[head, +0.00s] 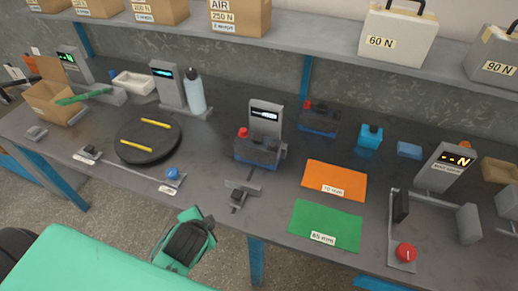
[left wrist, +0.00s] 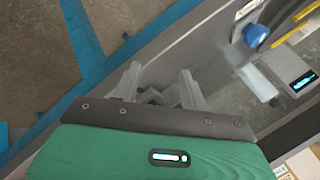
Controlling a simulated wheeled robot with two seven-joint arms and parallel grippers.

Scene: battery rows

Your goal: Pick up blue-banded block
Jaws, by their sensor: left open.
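A dark block with a blue band and a red cap (head: 257,152) sits in front of a grey display post at mid-table. A similar dark block with a blue lower band and red cap (head: 320,118) stands farther back to the right. I cannot tell which one the task names. My left gripper (head: 203,218) is below and left of the nearer block, in front of the table edge, apart from both blocks. In the left wrist view its two grey fingers (left wrist: 160,88) are spread, with nothing between them. My right gripper is not in view.
A black turntable with yellow bars (head: 148,138), a blue knob (head: 172,174) and a small grey fixture (head: 240,194) lie near the front edge. Orange (head: 335,181) and green (head: 325,226) mats lie to the right. A shelf with boxes (head: 240,18) overhangs the back.

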